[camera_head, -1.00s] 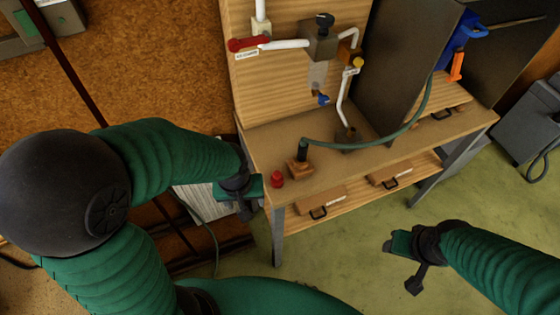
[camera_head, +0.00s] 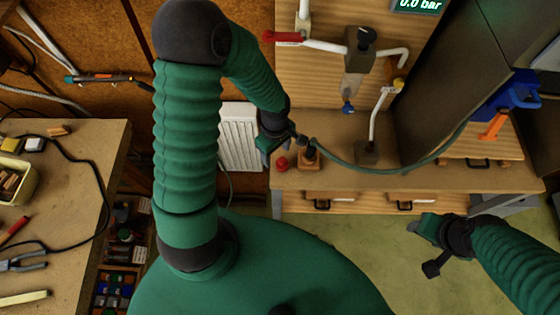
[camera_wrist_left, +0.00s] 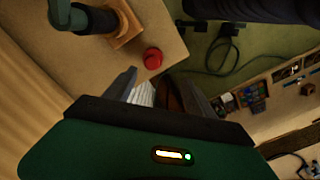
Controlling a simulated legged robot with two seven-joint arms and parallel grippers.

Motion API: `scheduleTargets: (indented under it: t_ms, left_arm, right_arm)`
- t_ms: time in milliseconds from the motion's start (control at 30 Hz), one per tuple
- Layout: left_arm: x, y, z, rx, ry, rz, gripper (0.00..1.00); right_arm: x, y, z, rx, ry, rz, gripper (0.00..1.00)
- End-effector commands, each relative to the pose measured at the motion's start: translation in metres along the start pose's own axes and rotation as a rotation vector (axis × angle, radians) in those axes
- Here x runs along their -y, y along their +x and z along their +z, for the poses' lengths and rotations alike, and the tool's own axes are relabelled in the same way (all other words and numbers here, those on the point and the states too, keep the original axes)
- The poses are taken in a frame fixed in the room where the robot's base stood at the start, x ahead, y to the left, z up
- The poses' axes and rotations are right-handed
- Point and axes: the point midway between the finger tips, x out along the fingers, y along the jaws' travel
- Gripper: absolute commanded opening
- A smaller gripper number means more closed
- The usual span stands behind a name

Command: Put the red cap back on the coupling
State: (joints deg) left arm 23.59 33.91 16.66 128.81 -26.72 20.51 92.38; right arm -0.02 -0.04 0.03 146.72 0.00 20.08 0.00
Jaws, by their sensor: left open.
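The red cap (camera_head: 282,163) sits on the bench top near its left front corner. Just right of it the dark coupling (camera_head: 307,148) stands on a small wooden block (camera_head: 309,163), with a green hose at it. My left gripper (camera_head: 281,148) is open and empty, close by the cap. In the left wrist view the cap (camera_wrist_left: 152,58) shows just beyond the gap between the two fingers (camera_wrist_left: 158,77), apart from both; the coupling (camera_wrist_left: 95,20) is at upper left. My right gripper (camera_head: 424,248) hangs in front of the bench, apart from everything; its jaw opening is unclear.
The green hose (camera_head: 400,171) arcs over the bench to the right. White pipes and a red-handled valve (camera_head: 283,37) are on the back panel. A dark upright panel (camera_head: 440,90) stands at right. A side table (camera_head: 80,165) with tools is at left.

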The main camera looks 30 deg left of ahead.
Motion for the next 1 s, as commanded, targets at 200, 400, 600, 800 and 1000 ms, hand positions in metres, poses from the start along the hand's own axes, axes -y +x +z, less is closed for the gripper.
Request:
scheduleTargets:
  t_ms: [200,400,600,800,1000]
  left_arm:
    - [-0.003,0.033,0.006,-0.005,0.006,-0.002,0.64]
    - [-0.007,0.059,0.004,-0.002,0.008,-0.003,0.64]
    - [-0.008,0.086,0.000,0.000,0.005,0.000,0.64]
    - [-0.009,0.087,-0.001,-0.001,0.004,0.002,0.62]
    - [-0.009,0.086,0.002,-0.003,0.005,0.001,0.36]
  right_arm:
    - [0.000,0.002,0.000,0.000,0.000,0.000,0.52]
    - [0.000,-0.008,-0.002,-0.001,0.001,0.000,0.52]
    - [0.000,-0.009,-0.002,0.000,0.001,0.000,0.52]
    - [0.000,-0.008,-0.002,0.000,0.000,0.000,0.52]
    - [0.000,-0.008,-0.002,0.000,0.000,0.000,0.52]
